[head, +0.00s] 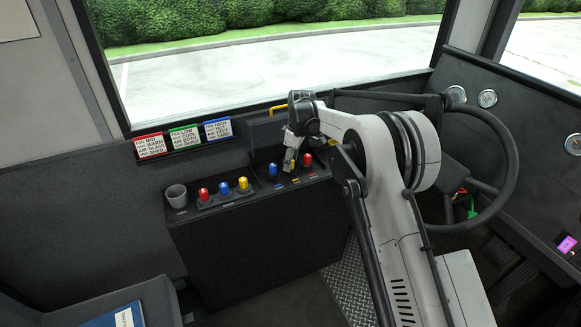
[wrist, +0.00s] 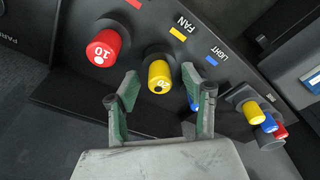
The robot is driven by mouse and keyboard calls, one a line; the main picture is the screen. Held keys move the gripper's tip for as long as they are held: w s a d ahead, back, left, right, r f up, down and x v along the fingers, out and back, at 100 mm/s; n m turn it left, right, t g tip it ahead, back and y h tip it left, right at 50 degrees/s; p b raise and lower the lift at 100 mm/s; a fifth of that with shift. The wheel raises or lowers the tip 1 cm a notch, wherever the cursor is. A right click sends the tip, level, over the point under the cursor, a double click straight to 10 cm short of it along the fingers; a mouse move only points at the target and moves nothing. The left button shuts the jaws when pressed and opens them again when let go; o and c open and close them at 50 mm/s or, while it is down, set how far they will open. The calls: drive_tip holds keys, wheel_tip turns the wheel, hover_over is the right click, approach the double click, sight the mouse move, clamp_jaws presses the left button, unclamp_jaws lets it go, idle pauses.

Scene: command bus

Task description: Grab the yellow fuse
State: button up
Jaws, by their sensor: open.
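A yellow fuse (wrist: 159,73) marked 20 stands in the black panel, between a red fuse (wrist: 101,50) marked 10 and a blue fuse (wrist: 193,92) in the wrist view. My gripper (wrist: 160,79) is open, with its green-padded fingers on either side of the yellow fuse in the picture. I cannot tell whether the fingertips reach around it. The right finger hides part of the blue fuse. In the head view my gripper (head: 291,160) is over the right fuse row and largely hides its yellow fuse. A second yellow fuse (head: 243,183) stands in the left row.
The left row also holds a red fuse (head: 204,194) and a blue fuse (head: 223,188). Red, green and blue label cards (head: 184,139) line the sill. The steering wheel (head: 507,180) is to the right.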

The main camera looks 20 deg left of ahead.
drive_tip(key=shift+f, duration=0.25)
drive_tip(key=shift+r, duration=0.1)
drive_tip(key=c, duration=0.9)
